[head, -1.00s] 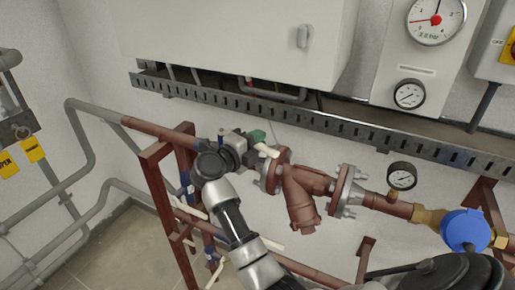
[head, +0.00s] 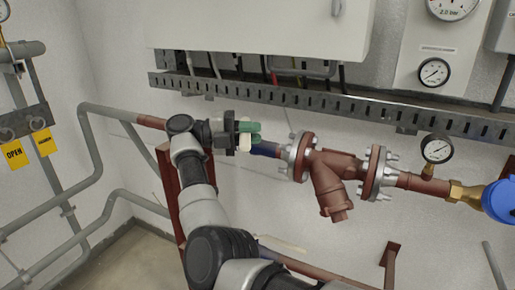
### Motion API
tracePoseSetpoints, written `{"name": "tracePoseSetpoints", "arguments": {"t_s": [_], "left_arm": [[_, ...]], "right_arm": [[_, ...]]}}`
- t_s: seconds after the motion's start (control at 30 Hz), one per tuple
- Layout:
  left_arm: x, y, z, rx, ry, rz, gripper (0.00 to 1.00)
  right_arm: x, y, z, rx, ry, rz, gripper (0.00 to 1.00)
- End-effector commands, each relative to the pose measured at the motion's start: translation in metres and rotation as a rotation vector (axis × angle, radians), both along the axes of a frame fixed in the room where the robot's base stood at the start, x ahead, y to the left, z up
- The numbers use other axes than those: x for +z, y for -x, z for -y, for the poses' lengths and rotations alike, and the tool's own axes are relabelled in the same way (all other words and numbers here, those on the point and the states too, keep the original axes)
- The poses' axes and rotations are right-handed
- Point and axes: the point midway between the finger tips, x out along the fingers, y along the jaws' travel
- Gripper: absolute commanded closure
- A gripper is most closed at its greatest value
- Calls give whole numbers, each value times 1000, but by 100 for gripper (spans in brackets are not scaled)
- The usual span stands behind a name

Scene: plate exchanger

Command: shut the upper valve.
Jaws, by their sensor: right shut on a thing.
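The upper valve (head: 264,149) shows as a blue piece on the upper red pipe, just left of the flanged strainer. Its cream handle (head: 246,143) is largely hidden by my right gripper (head: 248,132). The gripper has green finger pads and is shut on this handle. My arm hides the pipe just left of the valve. The handle's exact angle to the pipe is hard to tell. My left gripper is out of view.
A brown strainer (head: 334,178) and a small gauge (head: 437,149) sit on the pipe to the right. A cable tray (head: 330,105) runs above, under a white cabinet (head: 255,25). A cream lever (head: 282,244) shows at the lower pipe. Yellow tags (head: 14,155) hang at left.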

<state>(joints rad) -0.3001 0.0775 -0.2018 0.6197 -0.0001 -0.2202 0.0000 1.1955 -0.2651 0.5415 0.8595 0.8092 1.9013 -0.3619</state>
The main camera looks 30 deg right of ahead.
Motion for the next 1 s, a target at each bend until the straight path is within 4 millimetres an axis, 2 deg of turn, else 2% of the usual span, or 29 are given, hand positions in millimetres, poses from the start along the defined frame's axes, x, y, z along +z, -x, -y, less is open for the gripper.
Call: {"name": "tracePoseSetpoints", "arguments": {"t_s": [0.03,0.23,0.8,0.83,0.97,1.0], "left_arm": [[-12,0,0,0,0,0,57],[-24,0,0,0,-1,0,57],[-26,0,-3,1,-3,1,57],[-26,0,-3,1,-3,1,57],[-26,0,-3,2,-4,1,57],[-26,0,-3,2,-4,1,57]], "right_arm": [[-6,-2,-3,-14,-4,-1,100],[-3,-4,-8,-68,-1,0,100],[-1,-5,-9,-90,0,-2,100],[-1,-5,-9,-89,0,-2,78],[-1,-5,-9,-90,0,-2,58],[0,-5,-8,-91,-1,-2,56]]}}
